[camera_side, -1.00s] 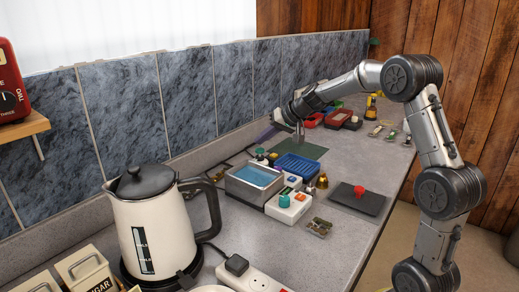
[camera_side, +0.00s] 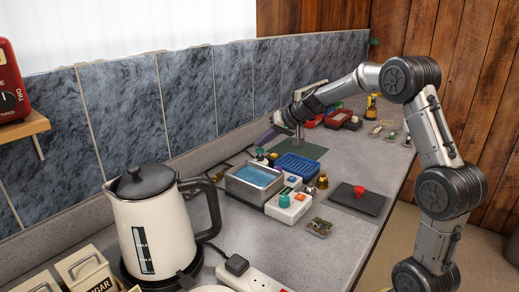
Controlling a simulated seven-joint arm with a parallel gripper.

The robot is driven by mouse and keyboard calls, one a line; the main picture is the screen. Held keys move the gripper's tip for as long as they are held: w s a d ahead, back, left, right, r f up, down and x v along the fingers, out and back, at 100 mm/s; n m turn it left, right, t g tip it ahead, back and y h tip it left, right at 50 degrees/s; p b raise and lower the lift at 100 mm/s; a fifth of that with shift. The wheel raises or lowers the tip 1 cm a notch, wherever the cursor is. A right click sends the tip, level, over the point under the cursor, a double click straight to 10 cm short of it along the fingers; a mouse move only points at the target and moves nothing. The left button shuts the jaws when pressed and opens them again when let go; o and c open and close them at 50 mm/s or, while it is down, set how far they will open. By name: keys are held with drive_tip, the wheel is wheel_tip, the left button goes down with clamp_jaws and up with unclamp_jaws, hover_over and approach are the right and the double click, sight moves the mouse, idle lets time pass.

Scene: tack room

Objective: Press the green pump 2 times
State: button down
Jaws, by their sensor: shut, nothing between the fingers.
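My gripper (camera_side: 299,138) is shut and empty, pointing down over the back part of the counter, above the dark green mat and behind the blue tray. A small green-topped item (camera_side: 260,153) stands behind the metal basin, left of my gripper and apart from it. It may be the green pump, but it is too small to be sure. A teal-green knob (camera_side: 285,197) sits on a white box (camera_side: 290,211) nearer the camera, also apart from my gripper.
A metal basin with blue inside (camera_side: 232,180), a blue tray (camera_side: 297,164) and a dark plate with a red knob (camera_side: 357,197) crowd the middle. A kettle (camera_side: 155,225) and power strip (camera_side: 255,281) are in front. The right front counter is fairly clear.

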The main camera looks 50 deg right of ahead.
drive_tip(key=shift+f, duration=0.6)
idle(0.6)
drive_tip(key=shift+r, duration=1)
drive_tip(key=shift+r, duration=0.1)
drive_tip(key=shift+r, duration=2.9)
wheel_tip(320, 180, up, 6)
hover_over(263, 150)
